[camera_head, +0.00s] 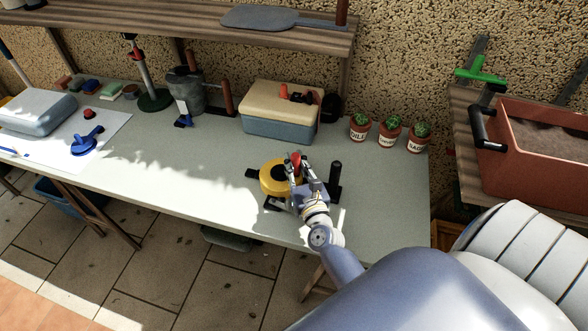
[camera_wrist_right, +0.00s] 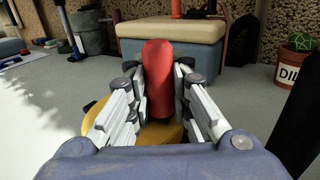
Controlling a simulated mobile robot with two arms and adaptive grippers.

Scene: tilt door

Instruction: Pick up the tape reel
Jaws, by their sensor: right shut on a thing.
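The tape reel (camera_head: 272,181) is yellow with a dark centre and sits on the grey-white table (camera_head: 215,170) near its front edge. Its red grip (camera_wrist_right: 158,80) stands upright between the fingers of my right gripper (camera_head: 298,170). The right gripper is shut on this red grip, one finger on each side. In the right wrist view the yellow body of the reel (camera_wrist_right: 160,133) shows low behind the fingers, mostly hidden by them. I cannot tell whether the reel still touches the table. My left gripper is not in view.
A black upright post (camera_head: 336,172) stands close right of the gripper. A cream-and-blue box (camera_head: 277,120) is behind the reel. Several potted cacti (camera_head: 390,135) stand at the back right. A blue tape dispenser (camera_head: 85,145) lies on white paper at left. The table's middle is clear.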

